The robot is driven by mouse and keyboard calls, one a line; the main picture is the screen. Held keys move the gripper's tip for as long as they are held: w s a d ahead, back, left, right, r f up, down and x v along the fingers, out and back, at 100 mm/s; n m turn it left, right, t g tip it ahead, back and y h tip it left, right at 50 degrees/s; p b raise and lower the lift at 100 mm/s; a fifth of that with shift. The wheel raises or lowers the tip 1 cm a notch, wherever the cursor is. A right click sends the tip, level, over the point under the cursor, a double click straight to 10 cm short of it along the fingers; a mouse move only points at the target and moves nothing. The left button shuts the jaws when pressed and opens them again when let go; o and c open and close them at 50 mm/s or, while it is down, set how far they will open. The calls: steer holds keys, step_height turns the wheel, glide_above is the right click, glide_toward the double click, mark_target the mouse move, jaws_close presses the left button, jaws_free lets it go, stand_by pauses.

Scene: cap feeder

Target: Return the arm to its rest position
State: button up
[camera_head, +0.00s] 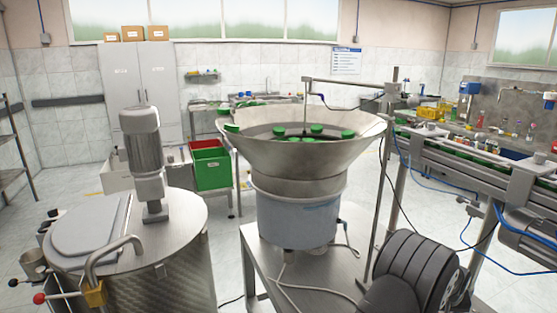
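A large metal feeder bowl (295,165) stands on a blue-grey drum base (297,215) in the middle of the view. Several green caps lie in it, one of them (317,129) near the centre and another (232,128) at the left rim. A dark ribbed rounded part shows at the lower right, in front of the feeder stand; I cannot tell whether it is part of my arm. My gripper cannot be made out in this view, so its opening and anything it holds are not shown.
A steel tank (150,260) with a motor (142,150) on its lid stands at the front left. A conveyor (480,165) runs along the right. A metal stand (258,250) carries the feeder. Red and green bins (212,172) sit behind. A thin post with an overhead arm (345,84) rises beside the bowl.

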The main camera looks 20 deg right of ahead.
steer(key=s+r, duration=0.4)
steer(key=s, duration=0.2)
steer(key=w+a+n+t, duration=0.1)
steer(key=w+a, duration=0.8)
steer(key=w, duration=0.3)
steer(key=w+a+n+t, duration=0.1)
steer(key=w+a, duration=0.7)
steer(key=w, duration=0.4)
steer(key=w+a+n, duration=0.1)
steer(key=w+a, duration=0.3)
steer(key=a, duration=0.5)
steer(key=w+a+n+y, duration=0.1)
steer(key=w+a, duration=0.4)
steer(key=a, duration=0.4)
steer(key=w+a+n+y, duration=0.1)
steer(key=w+a, duration=0.3)
steer(key=a, duration=0.5)
steer(key=shift+w+f+t, duration=0.25)
steer(key=shift+f+t, duration=0.1)
steer(key=shift+t, duration=0.05)
